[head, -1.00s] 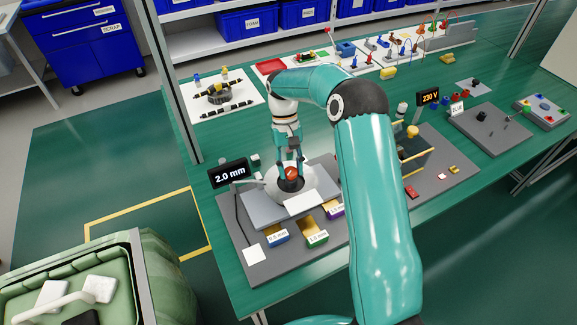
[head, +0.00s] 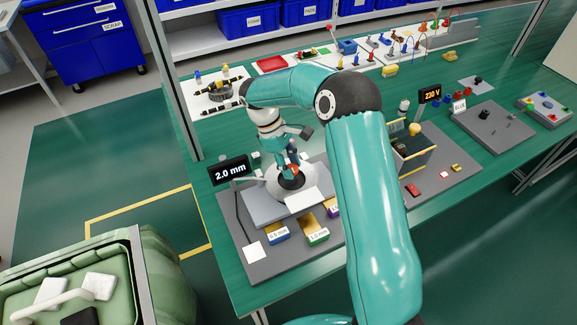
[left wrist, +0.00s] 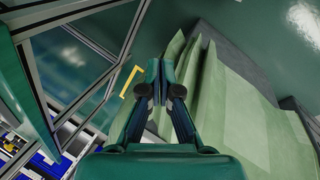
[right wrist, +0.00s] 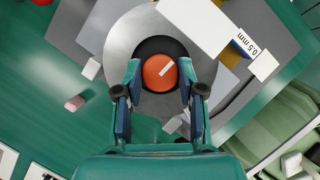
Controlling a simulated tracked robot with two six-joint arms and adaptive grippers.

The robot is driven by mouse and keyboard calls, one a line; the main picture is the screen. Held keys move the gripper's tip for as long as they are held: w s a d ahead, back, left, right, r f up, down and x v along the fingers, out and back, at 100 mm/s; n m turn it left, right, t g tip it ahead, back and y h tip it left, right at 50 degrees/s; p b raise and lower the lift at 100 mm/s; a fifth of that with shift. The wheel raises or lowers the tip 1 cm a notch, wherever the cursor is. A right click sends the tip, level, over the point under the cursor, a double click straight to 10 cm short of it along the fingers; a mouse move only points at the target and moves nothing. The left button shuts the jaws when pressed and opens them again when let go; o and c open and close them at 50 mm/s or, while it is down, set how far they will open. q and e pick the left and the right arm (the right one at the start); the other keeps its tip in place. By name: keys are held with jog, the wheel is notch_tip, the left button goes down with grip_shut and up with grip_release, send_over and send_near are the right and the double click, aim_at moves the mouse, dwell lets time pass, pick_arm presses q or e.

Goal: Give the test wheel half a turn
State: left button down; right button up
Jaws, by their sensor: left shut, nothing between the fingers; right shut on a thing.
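The test wheel appears as a round grey disc with a black ring and an orange knob (right wrist: 158,72) bearing a short white mark. In the head view the grey disc (head: 307,190) stands on a grey stepped base, and the knob is mostly hidden by the fingers. My right gripper (head: 291,172) comes down on it at a tilt. In the right wrist view my right gripper (right wrist: 160,78) has one finger on each side of the knob, shut on it. My left gripper (left wrist: 160,70) is shut and empty, away from the bench, above a green padded container (left wrist: 240,110).
A display (head: 230,171) reading 2.0 mm stands left of the wheel. Small labelled blocks, one a 1.0 mm block (head: 317,237), lie in front. My right arm covers the bench between.

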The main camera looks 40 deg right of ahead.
jog(key=shift+w+r+n+h, duration=0.25)
jog(key=shift+w+n+h, duration=0.1)
jog(key=shift+n, duration=0.45)
jog(key=shift+t, duration=0.3)
jog(key=o, duration=1.1)
jog(key=shift+a+f, duration=0.1)
jog(key=shift+a, duration=0.05)
jog(key=shift+f, duration=0.1)
jog(key=shift+s, duration=0.1)
jog(key=v, duration=1.2)
